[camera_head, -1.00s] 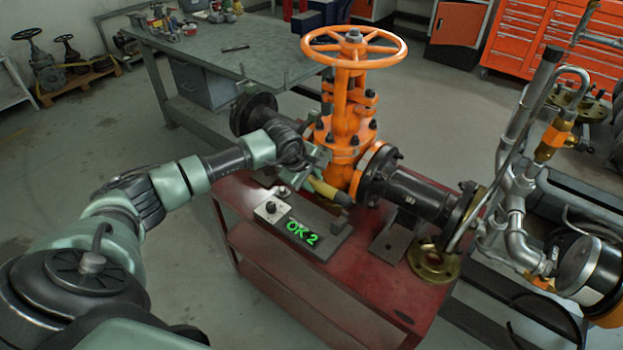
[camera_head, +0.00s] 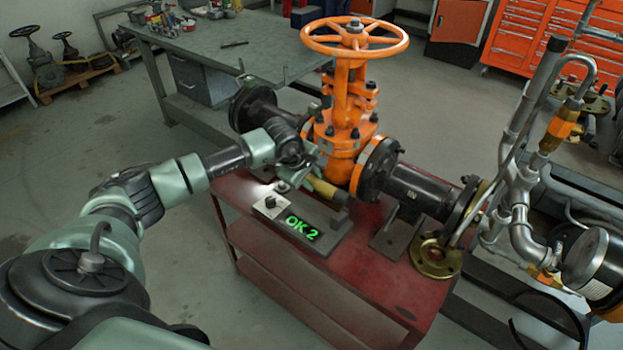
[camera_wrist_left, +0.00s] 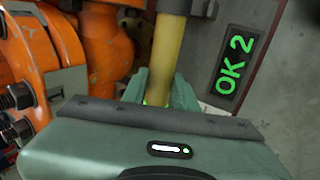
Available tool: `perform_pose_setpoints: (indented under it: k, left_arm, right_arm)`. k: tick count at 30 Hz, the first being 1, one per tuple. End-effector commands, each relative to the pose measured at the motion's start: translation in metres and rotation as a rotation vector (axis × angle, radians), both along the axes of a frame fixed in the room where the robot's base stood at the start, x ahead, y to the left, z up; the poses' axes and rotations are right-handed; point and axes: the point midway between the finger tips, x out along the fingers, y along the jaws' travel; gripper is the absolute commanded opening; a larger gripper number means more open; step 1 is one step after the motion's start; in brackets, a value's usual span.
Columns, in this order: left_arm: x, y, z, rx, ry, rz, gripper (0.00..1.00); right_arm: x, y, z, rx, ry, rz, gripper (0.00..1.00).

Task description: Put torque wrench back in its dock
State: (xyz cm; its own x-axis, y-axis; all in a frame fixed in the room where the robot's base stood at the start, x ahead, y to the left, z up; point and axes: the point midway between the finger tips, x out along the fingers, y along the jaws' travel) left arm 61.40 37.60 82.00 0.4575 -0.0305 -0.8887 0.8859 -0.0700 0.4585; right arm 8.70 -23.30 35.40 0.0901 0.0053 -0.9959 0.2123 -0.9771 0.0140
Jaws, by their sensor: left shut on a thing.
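The torque wrench (camera_head: 326,188) shows as a yellow handle with a dark end, just in front of the orange valve. My left gripper (camera_head: 305,174) is shut on this handle; the wrist view shows the yellow handle (camera_wrist_left: 166,60) running up between the green fingers (camera_wrist_left: 152,92). The dock (camera_head: 322,238) is a grey block with a knob and a green "OK 2" display on the red cart. The wrench is above or close behind the dock; I cannot tell whether it touches it. The rest of the wrench is hidden by the gripper. My right gripper is not in view.
The orange gate valve (camera_head: 345,130) with its handwheel (camera_head: 355,38) stands right behind the gripper, joined to black flanged pipes (camera_head: 420,192). A brass flange (camera_head: 436,260) lies on the red cart (camera_head: 390,290). A grey workbench (camera_head: 225,50) is behind at left.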

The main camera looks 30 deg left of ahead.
Motion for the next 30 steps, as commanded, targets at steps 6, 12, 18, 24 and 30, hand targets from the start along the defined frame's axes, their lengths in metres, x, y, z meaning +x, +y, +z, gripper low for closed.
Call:
perform_pose_setpoints:
  k: [6, 12, 18, 24, 30]
  left_arm:
    - [0.002, 0.0, -0.015, -0.001, -0.008, 0.0, 0.0]
    - [0.002, 0.0, -0.029, -0.001, -0.008, 0.0, 0.0]
    - [0.002, 0.0, -0.043, -0.001, -0.009, 0.0, 0.0]
    - [0.002, 0.0, -0.052, -0.001, -0.009, 0.0, 0.0]
    - [0.002, 0.0, -0.054, -0.001, -0.009, 0.0, 0.0]
  right_arm:
    - [0.0, 0.002, -0.017, 0.002, 0.0, 0.001, 0.36]
    - [0.0, 0.002, -0.03, 0.002, 0.0, 0.001, 0.36]
    - [-0.001, 0.001, -0.042, 0.001, 0.001, 0.001, 0.36]
    - [-0.001, -0.002, -0.05, -0.002, 0.001, 0.002, 0.36]
    - [0.0, -0.004, -0.052, -0.004, 0.0, 0.002, 0.36]
